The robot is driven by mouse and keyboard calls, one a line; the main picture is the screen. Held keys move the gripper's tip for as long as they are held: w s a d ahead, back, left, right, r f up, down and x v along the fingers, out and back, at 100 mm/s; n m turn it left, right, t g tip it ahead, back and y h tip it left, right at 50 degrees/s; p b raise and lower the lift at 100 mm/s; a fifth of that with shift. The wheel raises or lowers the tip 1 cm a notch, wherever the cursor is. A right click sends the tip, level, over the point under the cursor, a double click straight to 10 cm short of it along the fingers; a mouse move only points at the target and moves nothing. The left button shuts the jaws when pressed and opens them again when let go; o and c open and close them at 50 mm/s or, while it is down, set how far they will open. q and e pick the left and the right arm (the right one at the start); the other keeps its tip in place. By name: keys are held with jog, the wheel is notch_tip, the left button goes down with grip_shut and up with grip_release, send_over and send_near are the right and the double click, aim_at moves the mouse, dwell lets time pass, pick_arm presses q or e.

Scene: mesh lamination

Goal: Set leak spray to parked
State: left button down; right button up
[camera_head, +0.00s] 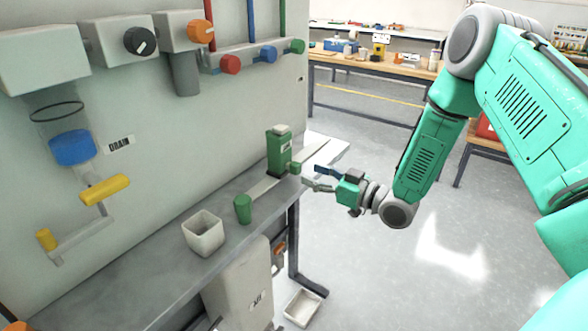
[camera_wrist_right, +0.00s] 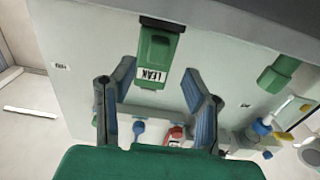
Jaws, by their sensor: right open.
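The leak spray (camera_head: 279,152) is a green block-like bottle with a pale top, standing upright on the grey bench along the wall panel. In the right wrist view the green bottle (camera_wrist_right: 160,48) carries a white LEAK label and appears ahead of the fingers. My right gripper (camera_head: 312,178) is open and empty, just right of the bottle, its fingers pointing toward it. In the right wrist view the two blue-padded fingers (camera_wrist_right: 158,92) are spread wide. I cannot tell whether either finger touches the bottle. My left gripper is not in view.
A green cup (camera_head: 243,209) and an open white bin (camera_head: 203,233) stand on the bench left of the bottle. The wall panel carries knobs, coloured valves and a yellow drain handle (camera_head: 105,189). A white tray (camera_head: 302,307) lies below. The floor at right is clear.

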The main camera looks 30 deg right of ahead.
aim_at(300, 169)
jog(key=w, duration=0.4)
jog(key=shift+w+a+f, duration=0.15)
jog(key=shift+a+f, duration=0.1)
jog(key=shift+a, duration=0.1)
jog(key=shift+w+a, duration=0.4)
jog(key=shift+w, duration=0.15)
jog(key=shift+w+a+r, duration=0.1)
jog(key=shift+a+r, duration=0.1)
jog(key=shift+a, duration=0.2)
jog(key=c, duration=0.8)
jog(key=shift+d+f, duration=0.15)
jog(key=shift+d, duration=0.2)
grip_shut()
